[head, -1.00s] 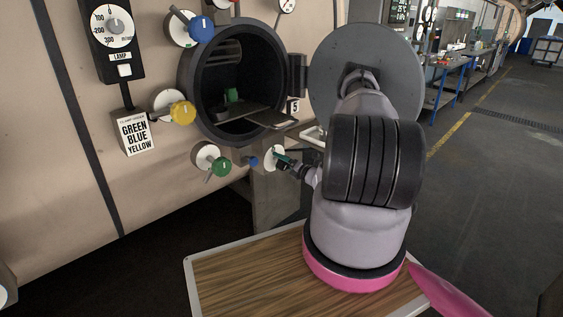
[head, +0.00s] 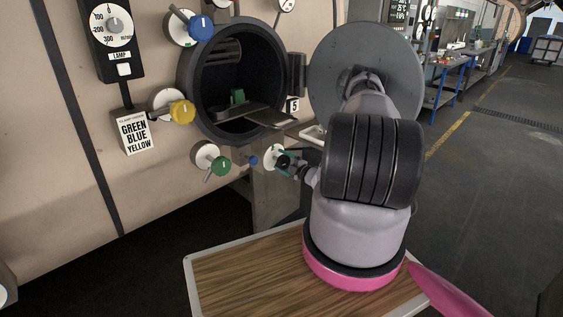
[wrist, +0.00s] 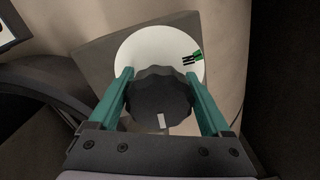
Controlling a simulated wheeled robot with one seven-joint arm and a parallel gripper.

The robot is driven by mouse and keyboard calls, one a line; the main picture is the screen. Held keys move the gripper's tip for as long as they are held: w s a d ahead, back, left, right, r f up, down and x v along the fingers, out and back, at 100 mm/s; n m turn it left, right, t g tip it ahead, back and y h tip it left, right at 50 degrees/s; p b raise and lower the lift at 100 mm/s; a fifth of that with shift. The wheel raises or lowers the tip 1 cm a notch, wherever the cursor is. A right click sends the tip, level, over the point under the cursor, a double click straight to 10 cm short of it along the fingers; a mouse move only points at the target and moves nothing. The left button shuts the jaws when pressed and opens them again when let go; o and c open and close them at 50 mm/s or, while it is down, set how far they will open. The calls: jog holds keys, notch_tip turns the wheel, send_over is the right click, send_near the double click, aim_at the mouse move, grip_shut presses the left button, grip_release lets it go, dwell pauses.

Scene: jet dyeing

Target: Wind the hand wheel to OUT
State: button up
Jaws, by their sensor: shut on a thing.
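The hand wheel (wrist: 158,92) is a dark, lobed knob in the middle of the wrist view, with a white mark (wrist: 161,121) on its near side. It sits before a white disc (wrist: 137,48) that bears a green and black mark (wrist: 197,56) at its upper right; lettering there is too small to read. My gripper (wrist: 160,76) has its teal fingers on either side of the knob, shut on it. In the head view my gripper (head: 285,161) is at the white disc (head: 272,151), below the round opening, and largely covers the knob.
The round dark port (head: 188,90) holds a tray (head: 262,115) and a small green item (head: 238,96). Its grey door (head: 325,80) stands open. Blue (head: 201,27), yellow (head: 183,111) and green (head: 221,165) knobs surround the port.

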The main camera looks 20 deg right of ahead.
jog(key=m, duration=0.3)
jog(key=shift+s+f+m, duration=0.1)
jog(key=shift+f+m, duration=0.1)
jog(key=shift+m, duration=0.2)
jog(key=m, duration=0.3)
jog(key=shift+f+m, duration=0.1)
jog(key=shift+m, duration=0.2)
jog(key=m, duration=0.3)
jog(key=shift+s+a+m, duration=0.1)
jog(key=shift+a+m, duration=0.05)
jog(key=shift+m, duration=0.15)
jog(key=shift+a+m, duration=0.1)
jog(key=shift+m, duration=1.8)
jog(key=o, duration=1.2)
jog(key=shift+r, duration=0.5)
notch_tip(320, 180, up, 9)
